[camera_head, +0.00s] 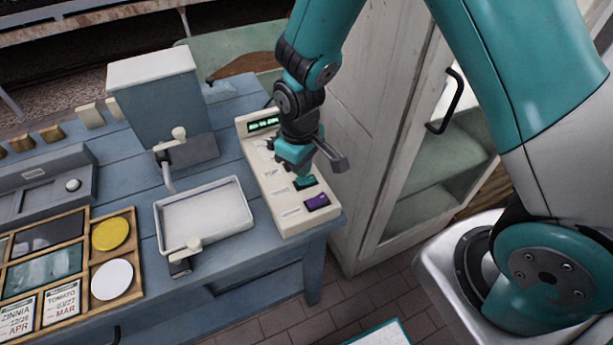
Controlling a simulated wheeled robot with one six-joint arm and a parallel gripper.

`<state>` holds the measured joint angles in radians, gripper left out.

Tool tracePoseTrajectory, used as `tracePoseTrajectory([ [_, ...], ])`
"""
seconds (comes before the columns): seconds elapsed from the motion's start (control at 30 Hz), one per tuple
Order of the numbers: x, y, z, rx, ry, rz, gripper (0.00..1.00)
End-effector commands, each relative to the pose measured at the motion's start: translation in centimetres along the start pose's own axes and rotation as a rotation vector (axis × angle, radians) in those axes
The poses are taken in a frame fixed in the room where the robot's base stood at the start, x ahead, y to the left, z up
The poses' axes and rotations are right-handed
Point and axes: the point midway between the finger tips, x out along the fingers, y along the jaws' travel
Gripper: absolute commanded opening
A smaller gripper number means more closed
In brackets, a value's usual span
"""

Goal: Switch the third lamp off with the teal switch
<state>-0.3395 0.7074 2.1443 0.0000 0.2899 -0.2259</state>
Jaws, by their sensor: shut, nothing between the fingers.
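A long cream switch panel (253,170) lies along the right edge of the blue table. At its far end is a dark display (264,124) with several small green lit marks; I cannot make out each lamp. A teal switch (306,183) sits near the panel's front end, just behind a purple switch (316,201). My gripper (300,172) is shut and empty, pointing down over the panel at the teal switch. I cannot tell whether it touches the switch. My wrist and gripper hide the middle of the panel and any switches there.
A white tray (205,242) and a blue-white dispenser (158,95) stand left of the panel on the blue table (235,90). A wooden seed tray (73,262) is at the left. A white cabinet (365,130) with a black handle stands close to the right of the panel.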

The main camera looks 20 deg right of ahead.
Motion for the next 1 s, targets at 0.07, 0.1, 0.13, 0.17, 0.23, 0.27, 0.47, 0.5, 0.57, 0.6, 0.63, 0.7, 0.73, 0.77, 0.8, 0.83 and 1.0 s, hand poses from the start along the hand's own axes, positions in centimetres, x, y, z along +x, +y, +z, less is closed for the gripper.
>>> tracePoseTrajectory([
  [0.07,0.0,0.0,0.0,0.0,0.0,0.0,0.0],
  [0.1,0.0,0.0,0.0,0.0,0.0,0.0,0.0],
  [0.13,0.0,0.0,0.0,0.0,0.0,0.0,0.0],
  [0.17,0.0,0.0,0.0,0.0,0.0,0.0,0.0],
  [0.23,0.0,0.0,0.0,0.0,0.0,0.0,0.0],
  [0.27,0.0,0.0,0.0,0.0,0.0,0.0,0.0],
  [0.47,0.06,0.0,0.0,0.0,0.0,0.0,0.0],
  [0.5,0.1,0.0,0.0,0.0,0.0,0.0,0.0],
  [0.57,0.19,0.0,0.0,0.0,0.0,0.0,0.0],
  [0.6,0.25,0.0,0.0,0.0,0.0,0.0,0.0],
  [0.63,0.3,0.0,0.0,0.0,0.0,0.0,0.0],
  [0.7,0.41,0.0,0.0,0.0,0.0,0.0,0.0],
  [0.73,0.46,0.0,0.0,0.0,0.0,0.0,0.0],
  [0.77,0.51,0.0,0.0,0.0,0.0,0.0,0.0],
  [0.8,0.57,0.0,0.0,0.0,0.0,0.0,0.0],
  [0.83,0.61,0.0,0.0,0.0,0.0,0.0,0.0],
  [1.0,0.87,0.0,0.0,0.0,0.0,0.0,0.0],
])
